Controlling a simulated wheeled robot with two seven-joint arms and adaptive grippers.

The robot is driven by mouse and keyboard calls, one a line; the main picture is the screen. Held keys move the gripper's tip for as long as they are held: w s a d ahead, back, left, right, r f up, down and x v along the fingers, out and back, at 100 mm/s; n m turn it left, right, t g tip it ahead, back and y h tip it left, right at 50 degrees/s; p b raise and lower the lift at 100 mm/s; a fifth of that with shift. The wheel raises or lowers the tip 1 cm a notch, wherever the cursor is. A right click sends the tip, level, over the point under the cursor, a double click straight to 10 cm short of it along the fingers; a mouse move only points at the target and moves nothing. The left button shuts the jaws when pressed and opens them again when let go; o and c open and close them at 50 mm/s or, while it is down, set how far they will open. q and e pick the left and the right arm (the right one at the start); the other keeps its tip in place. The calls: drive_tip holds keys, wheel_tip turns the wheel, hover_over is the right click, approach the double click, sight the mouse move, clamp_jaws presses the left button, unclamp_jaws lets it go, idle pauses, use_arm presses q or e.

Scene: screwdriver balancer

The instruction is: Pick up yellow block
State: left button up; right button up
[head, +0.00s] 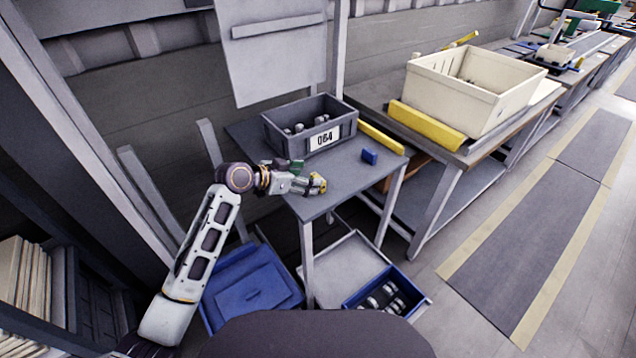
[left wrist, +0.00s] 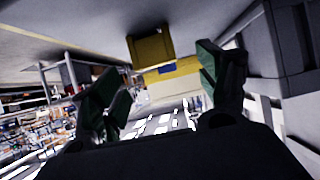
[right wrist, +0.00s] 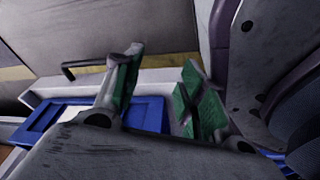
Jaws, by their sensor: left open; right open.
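The yellow block (head: 318,184) is on the grey table near its front edge, partly hidden by my left gripper (head: 308,175) in the head view. In the left wrist view the yellow block (left wrist: 150,47) shows just beyond and between the spread green-padded fingers of the left gripper (left wrist: 158,72). The left gripper is open, and no grip on the block shows. My right gripper (right wrist: 162,62) is open and empty in the right wrist view. It is not in the head view.
A grey bin (head: 285,130) labelled 064 stands at the table's back. A blue block (head: 369,156) lies to the right, near a yellow strip (head: 381,138). Below are a blue lid-like container (head: 250,290) and a blue bin (head: 365,300). Bare tabletop (head: 342,172) lies between the blocks.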

use_arm(q)
drive_tip(key=shift+d+f, duration=0.1)
use_arm(e)
drive_tip(key=shift+w, duration=0.1)
use_arm(q)
drive_tip(key=shift+s+x, duration=0.25)
drive_tip(key=shift+x, duration=2.35)
drive_tip(key=shift+f, duration=0.1)
use_arm(e)
drive_tip(key=shift+w+a+r, duration=0.15)
drive_tip(key=shift+w+r, duration=0.05)
drive_tip(key=shift+w, duration=0.2)
drive_tip(key=shift+w+a+r, duration=0.1)
drive_tip(key=shift+w+r, duration=0.05)
drive_tip(key=shift+w, duration=0.25)
drive_tip(key=shift+s+f, duration=0.15)
drive_tip(key=shift+s, duration=0.15)
use_arm(q)
drive_tip(key=shift+s, duration=0.1)
drive_tip(key=c, duration=0.7)
drive_tip(key=shift+c, duration=1.3)
